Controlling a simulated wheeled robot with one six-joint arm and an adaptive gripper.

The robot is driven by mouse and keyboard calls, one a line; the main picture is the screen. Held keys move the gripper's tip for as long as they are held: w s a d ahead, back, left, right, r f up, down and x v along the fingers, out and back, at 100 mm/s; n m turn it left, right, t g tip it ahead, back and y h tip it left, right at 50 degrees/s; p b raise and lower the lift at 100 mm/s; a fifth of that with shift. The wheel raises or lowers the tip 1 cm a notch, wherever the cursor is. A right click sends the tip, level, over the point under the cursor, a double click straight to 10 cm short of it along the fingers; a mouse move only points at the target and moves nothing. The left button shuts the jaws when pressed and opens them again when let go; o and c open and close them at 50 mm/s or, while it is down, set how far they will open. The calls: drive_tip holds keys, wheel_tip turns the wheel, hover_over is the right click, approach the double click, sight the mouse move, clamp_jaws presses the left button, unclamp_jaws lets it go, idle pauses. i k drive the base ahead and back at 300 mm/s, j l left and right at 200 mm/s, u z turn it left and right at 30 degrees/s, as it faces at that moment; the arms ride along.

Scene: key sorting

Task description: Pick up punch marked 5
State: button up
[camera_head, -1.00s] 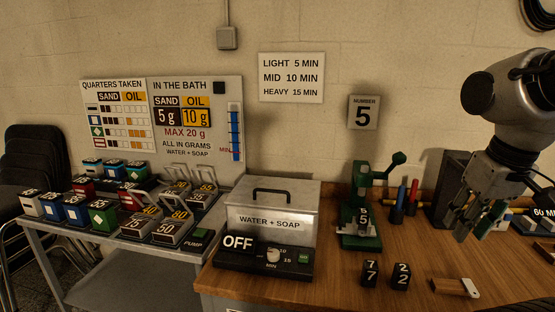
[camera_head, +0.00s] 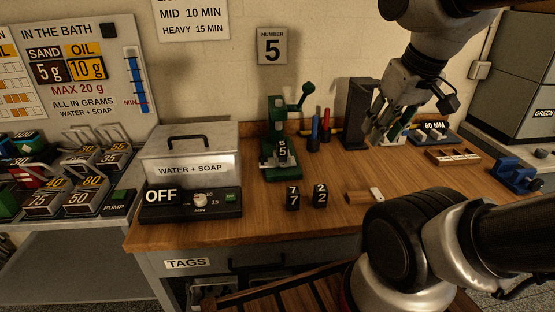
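The dark punch marked 5 (camera_head: 282,151) sits upright in the green hand press (camera_head: 283,173) on the wooden bench. Two other dark punches, marked 7 (camera_head: 293,197) and 2 (camera_head: 320,196), stand on the bench in front of the press. My gripper (camera_head: 384,130) hangs above the bench to the right of the press, pointing down. Its fingers look spread apart, with nothing visible held, and it is clear of the punches. A wall sign reads NUMBER 5 (camera_head: 272,46).
A metal WATER + SOAP bath (camera_head: 188,169) stands left of the press, its switch panel reading OFF. Red and blue markers (camera_head: 320,128) and a dark upright block (camera_head: 356,118) stand behind. A blue vise (camera_head: 517,176) is farther right.

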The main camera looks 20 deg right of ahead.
sight(282, 147)
drive_tip(key=j+z, duration=0.35)
drive_tip(key=j, duration=0.25)
drive_tip(key=j+z, duration=0.3)
drive_tip(key=j, duration=0.3)
drive_tip(key=k+j+z, duration=0.2)
drive_tip(key=j+z, duration=0.15)
drive_tip(key=j, duration=0.25)
